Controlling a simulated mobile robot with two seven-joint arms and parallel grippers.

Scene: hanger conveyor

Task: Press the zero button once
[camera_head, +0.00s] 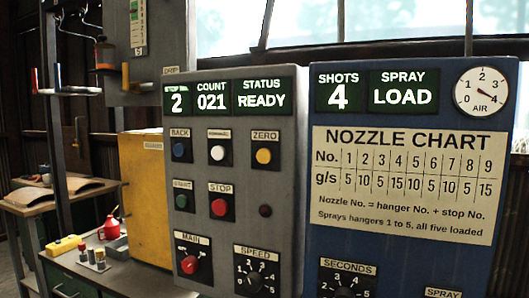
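The zero button (263,156) is a round yellow button on a dark square plate, under a label reading ZERO. It is at the upper right of the buttons on the grey control panel (285,185). The count display (211,102) above reads 021. The status display (262,94) reads READY and the stop display (176,99) reads 2. Neither of my grippers is in view, and nothing covers the zero button.
Close to the zero button are a white button (217,153), a blue BACK button (178,149), a red STOP button (219,207) and a dark round lamp (265,210). A blue spray cabinet (405,270) stands at right, a yellow box (145,200) at left.

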